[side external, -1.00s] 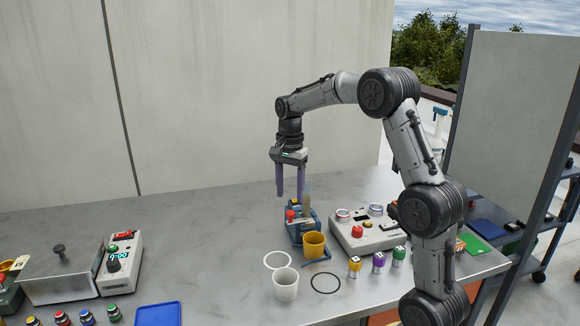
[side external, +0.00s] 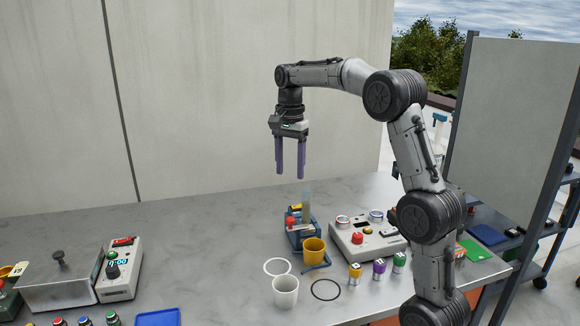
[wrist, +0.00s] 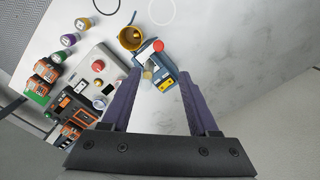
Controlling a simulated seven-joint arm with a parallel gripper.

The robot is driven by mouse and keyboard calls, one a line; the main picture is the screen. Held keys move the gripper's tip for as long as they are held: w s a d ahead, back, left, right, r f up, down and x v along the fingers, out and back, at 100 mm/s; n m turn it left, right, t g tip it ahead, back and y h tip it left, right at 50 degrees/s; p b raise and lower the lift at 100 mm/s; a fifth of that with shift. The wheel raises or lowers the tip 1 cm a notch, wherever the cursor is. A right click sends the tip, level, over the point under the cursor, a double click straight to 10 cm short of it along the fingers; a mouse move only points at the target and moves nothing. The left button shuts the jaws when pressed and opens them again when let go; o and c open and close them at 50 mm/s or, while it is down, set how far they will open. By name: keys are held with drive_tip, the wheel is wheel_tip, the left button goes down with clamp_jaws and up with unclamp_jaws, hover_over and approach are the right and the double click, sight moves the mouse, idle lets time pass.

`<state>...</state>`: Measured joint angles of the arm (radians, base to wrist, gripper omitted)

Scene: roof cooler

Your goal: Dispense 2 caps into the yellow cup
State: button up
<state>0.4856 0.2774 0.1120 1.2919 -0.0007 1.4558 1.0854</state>
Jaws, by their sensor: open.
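The yellow cup (side external: 314,251) stands upright in front of a blue dispenser (side external: 298,232) with a red button and a clear upright tube. In the wrist view the cup (wrist: 131,38) shows its open top, with something yellowish inside that I cannot make out. The dispenser (wrist: 153,68) also shows there, with its red button (wrist: 158,45) facing up. My gripper (side external: 290,176) is open and empty, fingers pointing down, well above the dispenser. In the wrist view its purple fingers (wrist: 160,88) are spread on either side of the dispenser's lower part. Caps in the tube are too small to tell.
A white cup (side external: 285,291) stands at the front, near a white ring and a black ring on the table. A grey control box (side external: 365,236) with a red button is right of the dispenser. Several coloured jars stand before it. The table's middle left is clear.

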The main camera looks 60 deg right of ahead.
sight(290, 219)
drive_tip(key=f, duration=1.4)
drive_tip(key=shift+s+a, duration=0.15)
drive_tip(key=shift+a, duration=0.05)
drive_tip(key=shift+r, duration=0.1)
clamp_jaws()
idle(1.2)
